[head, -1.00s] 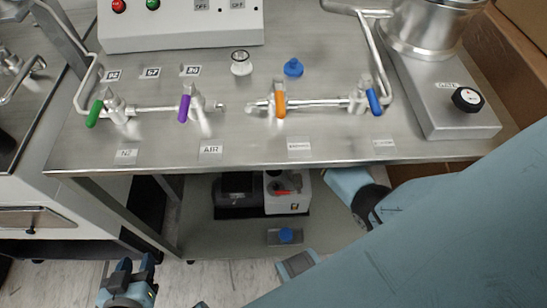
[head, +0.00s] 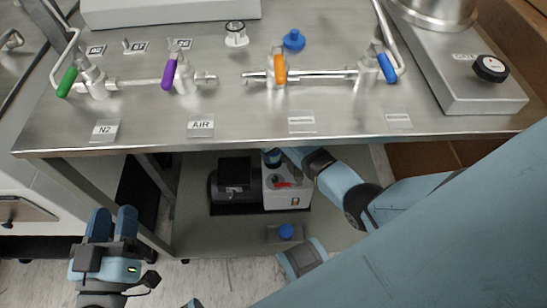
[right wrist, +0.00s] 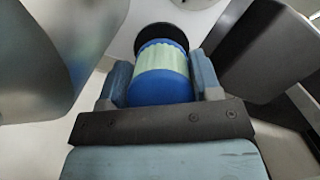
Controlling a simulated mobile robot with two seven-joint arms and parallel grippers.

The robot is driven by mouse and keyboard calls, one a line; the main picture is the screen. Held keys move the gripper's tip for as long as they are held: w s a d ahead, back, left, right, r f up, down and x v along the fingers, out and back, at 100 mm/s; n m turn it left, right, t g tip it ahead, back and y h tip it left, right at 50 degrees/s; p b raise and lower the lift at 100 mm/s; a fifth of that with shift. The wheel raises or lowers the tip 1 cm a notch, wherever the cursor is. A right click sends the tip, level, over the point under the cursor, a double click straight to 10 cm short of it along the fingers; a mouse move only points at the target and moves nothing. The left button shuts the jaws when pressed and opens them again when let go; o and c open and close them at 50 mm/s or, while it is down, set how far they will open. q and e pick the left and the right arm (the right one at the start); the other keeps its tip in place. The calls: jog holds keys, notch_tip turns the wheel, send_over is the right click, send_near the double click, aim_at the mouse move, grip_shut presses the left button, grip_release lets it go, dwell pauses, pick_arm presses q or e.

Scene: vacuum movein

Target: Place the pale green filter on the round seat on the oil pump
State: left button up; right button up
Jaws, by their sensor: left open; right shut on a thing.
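The oil pump (head: 285,195), a white box with a black motor (head: 233,175), stands on the lower shelf in the head view. My right gripper (head: 290,155) reaches under the table to the pump's top. It is shut on the pale green filter (right wrist: 160,62), a cylinder with blue ends and a pale green band. Past the filter's far end is a dark round piece (right wrist: 158,34), likely the seat; I cannot tell whether they touch. In the head view the filter (head: 271,157) is partly hidden. My left gripper (head: 112,222) is open and empty, left of the shelf.
The steel table (head: 240,135) overhangs the pump and limits room above it. A small block with a blue knob (head: 286,232) sits on the shelf (head: 215,238) in front of the pump. Coloured valve handles and a blue cap (head: 294,40) are on the tabletop.

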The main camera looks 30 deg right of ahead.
jog(key=shift+f, duration=0.75)
pick_arm(q)
jog(key=shift+d+r+t, duration=0.2)
jog(key=shift+r+t, duration=0.2)
jog(key=shift+r, duration=0.2)
pick_arm(e)
jog(key=shift+f, duration=0.15)
jog(key=o, duration=0.9)
pick_arm(q)
jog(key=shift+s+h, duration=0.1)
jog(key=shift+h, duration=0.2)
pick_arm(e)
jog(key=shift+o, duration=0.2)
